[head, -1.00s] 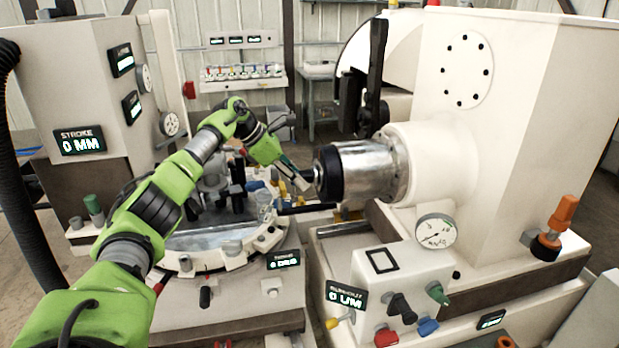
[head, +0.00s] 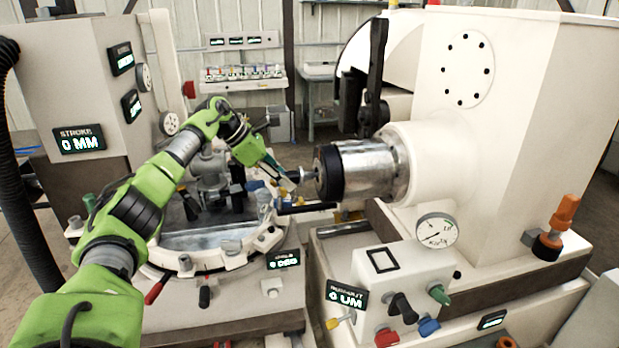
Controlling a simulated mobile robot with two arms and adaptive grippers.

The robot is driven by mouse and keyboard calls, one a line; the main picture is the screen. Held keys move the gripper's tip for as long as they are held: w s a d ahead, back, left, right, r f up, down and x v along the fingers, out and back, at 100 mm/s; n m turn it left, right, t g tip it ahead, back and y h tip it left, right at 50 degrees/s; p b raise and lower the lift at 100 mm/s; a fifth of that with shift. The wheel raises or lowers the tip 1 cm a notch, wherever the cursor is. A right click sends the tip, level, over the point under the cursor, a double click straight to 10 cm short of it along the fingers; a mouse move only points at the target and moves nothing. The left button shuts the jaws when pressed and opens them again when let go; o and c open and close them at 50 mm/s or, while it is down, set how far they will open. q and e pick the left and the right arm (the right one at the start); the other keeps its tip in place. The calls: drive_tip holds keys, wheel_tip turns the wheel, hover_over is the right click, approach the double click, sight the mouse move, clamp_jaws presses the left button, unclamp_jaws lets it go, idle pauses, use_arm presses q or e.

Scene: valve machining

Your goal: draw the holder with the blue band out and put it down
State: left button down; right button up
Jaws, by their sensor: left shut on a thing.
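My left gripper (head: 286,184) is shut on a small grey holder (head: 306,174) just left of the spindle nose. The holder lies level, in line with the spindle (head: 366,170), a silver cylinder with a black front ring (head: 328,172). A thin part of the holder still reaches toward the ring; I cannot tell whether its end is inside the bore. The blue band is too small or hidden by the fingers to make out. My right gripper is not in view.
A round table (head: 205,262) with a valve body and clamps stands below my left arm. A dark bar (head: 306,208) sits under the gripper. A rack (head: 240,76) with several coloured holders stands at the back. A control box (head: 385,285) with knobs is at the front.

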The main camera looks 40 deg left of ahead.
use_arm(q)
drive_tip(key=shift+s+a+b, duration=0.2)
drive_tip(key=shift+s+a, duration=0.4)
drive_tip(key=shift+s, duration=0.2)
drive_tip(key=shift+s+a+b, duration=0.15)
drive_tip(key=shift+s+a, duration=0.45)
drive_tip(key=shift+s, duration=0.15)
